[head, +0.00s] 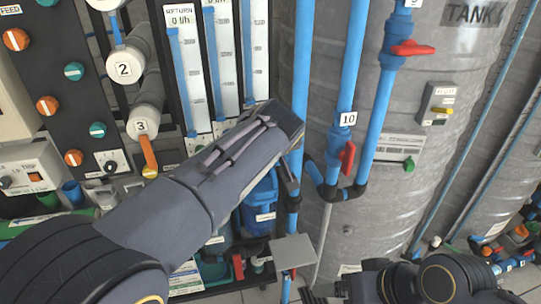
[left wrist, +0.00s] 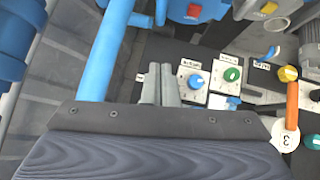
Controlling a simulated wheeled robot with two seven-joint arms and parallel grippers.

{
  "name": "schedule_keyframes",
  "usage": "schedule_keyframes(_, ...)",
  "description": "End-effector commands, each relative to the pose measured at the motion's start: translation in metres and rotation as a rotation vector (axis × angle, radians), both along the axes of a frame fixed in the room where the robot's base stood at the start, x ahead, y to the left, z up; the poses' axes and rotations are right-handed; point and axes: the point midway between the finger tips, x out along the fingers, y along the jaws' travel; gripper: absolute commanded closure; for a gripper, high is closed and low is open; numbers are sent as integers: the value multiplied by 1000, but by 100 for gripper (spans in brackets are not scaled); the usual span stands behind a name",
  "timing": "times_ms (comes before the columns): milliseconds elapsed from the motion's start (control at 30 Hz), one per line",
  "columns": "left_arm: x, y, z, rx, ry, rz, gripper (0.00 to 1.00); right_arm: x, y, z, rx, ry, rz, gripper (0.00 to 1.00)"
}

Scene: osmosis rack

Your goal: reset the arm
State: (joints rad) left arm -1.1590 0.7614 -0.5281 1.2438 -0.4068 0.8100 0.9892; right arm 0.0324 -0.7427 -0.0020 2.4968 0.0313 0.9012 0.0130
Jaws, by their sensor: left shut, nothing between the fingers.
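My left arm (head: 190,200) reaches from the lower left up across the middle of the head view, in front of the rack panel. Its wrist end lies close to a vertical blue pipe (head: 299,60). My left gripper (left wrist: 158,84) shows in the left wrist view with its two grey fingers together and nothing between them. The fingers point at the panel near a blue knob (left wrist: 196,81) and a green knob (left wrist: 232,74); I cannot tell whether they touch anything. Part of my right arm (head: 440,280) shows folded low at the lower right; its gripper is not in view.
The grey tank (head: 430,130) stands to the right. Blue pipes in front carry a red-handled valve (head: 347,157) near label 10 and another red handle (head: 412,48) above. Flow meters (head: 187,65) and the orange handle (head: 149,157) at label 3 are left of my wrist.

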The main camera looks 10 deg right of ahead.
Motion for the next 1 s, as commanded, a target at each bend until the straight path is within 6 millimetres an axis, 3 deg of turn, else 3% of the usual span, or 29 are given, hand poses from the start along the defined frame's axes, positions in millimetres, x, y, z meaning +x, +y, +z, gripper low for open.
schedule_keyframes(133,-7,6,8,-2,6,4,100,0,0,0,0,-1,0,18)
schedule_keyframes(233,-4,33,9,-16,44,20,100,0,0,2,0,-1,0,18)
schedule_keyframes(367,-7,109,8,-67,154,47,100,0,0,10,0,-1,0,18)
schedule_keyframes(467,-28,183,4,-126,248,52,100,0,0,17,0,-1,0,18)
schedule_keyframes(600,-81,263,-1,-208,325,30,100,0,0,26,0,-1,0,18)
schedule_keyframes(700,-129,303,-6,-253,340,11,100,0,0,32,0,-1,0,18)
schedule_keyframes(833,-195,335,-15,-279,326,-11,100,0,0,40,0,-1,0,18)
schedule_keyframes(1000,-262,347,-36,-261,295,-22,100,0,0,48,0,-1,0,18)
